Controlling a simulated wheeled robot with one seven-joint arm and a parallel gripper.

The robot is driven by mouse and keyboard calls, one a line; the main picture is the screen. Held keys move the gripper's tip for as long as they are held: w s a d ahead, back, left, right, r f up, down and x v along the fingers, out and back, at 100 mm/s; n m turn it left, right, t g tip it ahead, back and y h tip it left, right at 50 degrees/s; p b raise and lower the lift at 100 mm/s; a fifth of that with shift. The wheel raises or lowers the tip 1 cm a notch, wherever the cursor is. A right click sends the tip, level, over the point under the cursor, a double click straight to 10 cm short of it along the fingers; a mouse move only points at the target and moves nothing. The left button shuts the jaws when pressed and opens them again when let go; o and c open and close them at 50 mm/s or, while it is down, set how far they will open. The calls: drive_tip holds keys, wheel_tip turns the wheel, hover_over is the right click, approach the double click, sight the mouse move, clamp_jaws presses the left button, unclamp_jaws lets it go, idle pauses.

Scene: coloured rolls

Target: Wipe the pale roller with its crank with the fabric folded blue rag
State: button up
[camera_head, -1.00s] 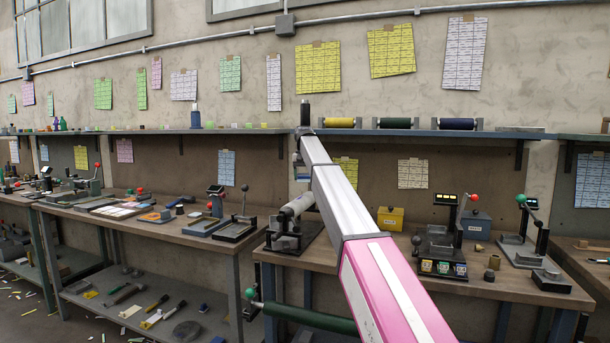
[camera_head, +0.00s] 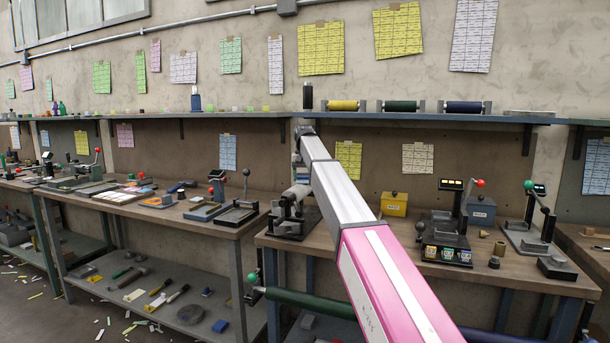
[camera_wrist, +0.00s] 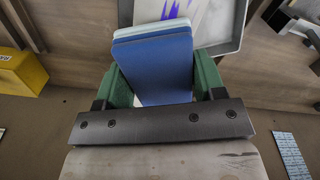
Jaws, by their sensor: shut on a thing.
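The folded blue rag (camera_wrist: 153,70) fills the middle of the wrist view, a flat stack with a paler layer at its far edge. My gripper (camera_wrist: 164,82) is shut on it, with a green finger on each side. The rag and fingertips are too small to make out there. I cannot see the rag touching the roller.
In the wrist view a grey tray (camera_wrist: 242,12) with a purple-marked white surface lies beyond the rag, and a yellow box (camera_wrist: 22,75) is at left. Yellow, green and blue rolls (camera_head: 463,107) sit on the shelf (camera_head: 350,118). A black device (camera_head: 447,240) stands right of my arm.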

sight(298, 185)
drive_tip(key=shift+s+a, duration=0.4)
drive_tip(key=shift+s, duration=0.75)
drive_tip(key=shift+s+a, duration=0.35)
drive_tip(key=shift+s, duration=0.75)
drive_tip(key=shift+s+a, duration=0.4)
drive_tip(key=shift+s, duration=0.75)
drive_tip(key=shift+s+a, duration=0.15)
drive_tip(key=shift+s, duration=0.2)
drive_tip(key=shift+w, duration=0.85)
drive_tip(key=shift+w+d, duration=0.6)
drive_tip(key=shift+w, duration=0.9)
drive_tip(key=shift+w+d, duration=0.65)
drive_tip(key=shift+w, duration=0.85)
drive_tip(key=shift+w+d, duration=0.6)
drive_tip(key=shift+w, duration=0.9)
drive_tip(key=shift+w+r, duration=0.1)
drive_tip(key=shift+w, duration=0.1)
wheel_tip(298, 185, up, 6)
drive_tip(key=shift+s+r, duration=0.1)
drive_tip(key=shift+r, duration=0.1)
drive_tip(key=shift+s+r, duration=0.1)
drive_tip(key=shift+r, duration=0.65)
